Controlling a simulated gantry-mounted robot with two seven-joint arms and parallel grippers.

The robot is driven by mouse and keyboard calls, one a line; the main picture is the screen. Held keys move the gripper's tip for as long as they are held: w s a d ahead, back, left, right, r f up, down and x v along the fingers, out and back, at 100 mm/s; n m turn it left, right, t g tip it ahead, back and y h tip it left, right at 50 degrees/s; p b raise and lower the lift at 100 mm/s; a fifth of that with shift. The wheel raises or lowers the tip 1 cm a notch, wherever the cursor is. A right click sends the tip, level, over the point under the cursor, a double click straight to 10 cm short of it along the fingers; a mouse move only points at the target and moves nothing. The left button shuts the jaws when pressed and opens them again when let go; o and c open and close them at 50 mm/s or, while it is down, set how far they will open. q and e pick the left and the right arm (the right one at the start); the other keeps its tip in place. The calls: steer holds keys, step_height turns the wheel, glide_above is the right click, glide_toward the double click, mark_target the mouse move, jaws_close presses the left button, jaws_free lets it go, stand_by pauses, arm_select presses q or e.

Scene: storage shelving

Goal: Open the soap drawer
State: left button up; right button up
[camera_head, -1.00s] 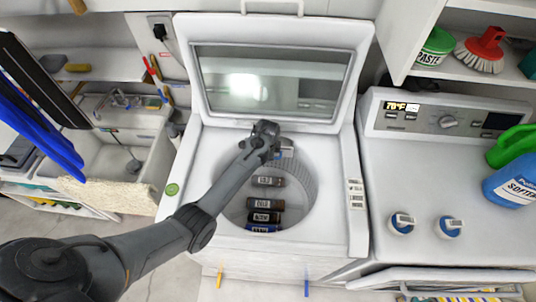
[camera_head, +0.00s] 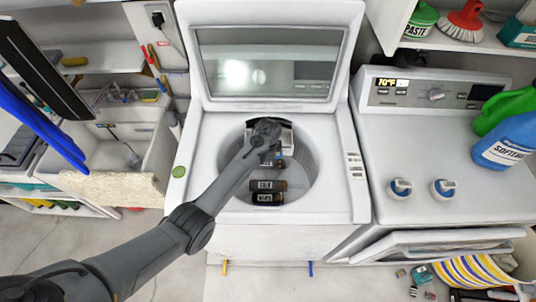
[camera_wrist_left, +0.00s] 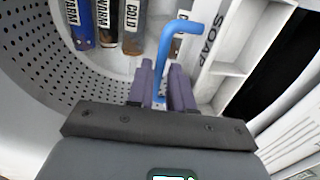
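The soap drawer (camera_wrist_left: 226,58) is white, marked SOAP, with open compartments showing in the left wrist view. It sits at the back of the washer (camera_head: 345,195) tub, partly hidden behind my gripper in the head view. Its bent blue handle (camera_wrist_left: 176,38) sticks out towards my left gripper (camera_wrist_left: 163,75). The gripper's two purple fingers are close on either side of the handle, and it looks shut on it. In the head view my left gripper (camera_head: 266,132) is inside the tub near the back rim. My right gripper is not in view.
Dark labelled knobs or bars (camera_head: 267,186) lie in the tub. The lid (camera_head: 270,60) stands open behind. A control-panel machine (camera_head: 430,160) is at the right with its front door (camera_head: 435,245) open, and a softener bottle (camera_head: 507,140) on top. A sink (camera_head: 125,145) is at the left.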

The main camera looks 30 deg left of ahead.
arm_select(q)
steer(key=shift+o, duration=1.2)
step_height(320, 180, up, 11)
steer(key=s+d, duration=0.1)
steer(key=shift+s+f+b, duration=0.15)
steer(key=shift+s+b, duration=0.2)
steer(key=shift+b, duration=0.05)
steer(key=shift+s+f, duration=0.1)
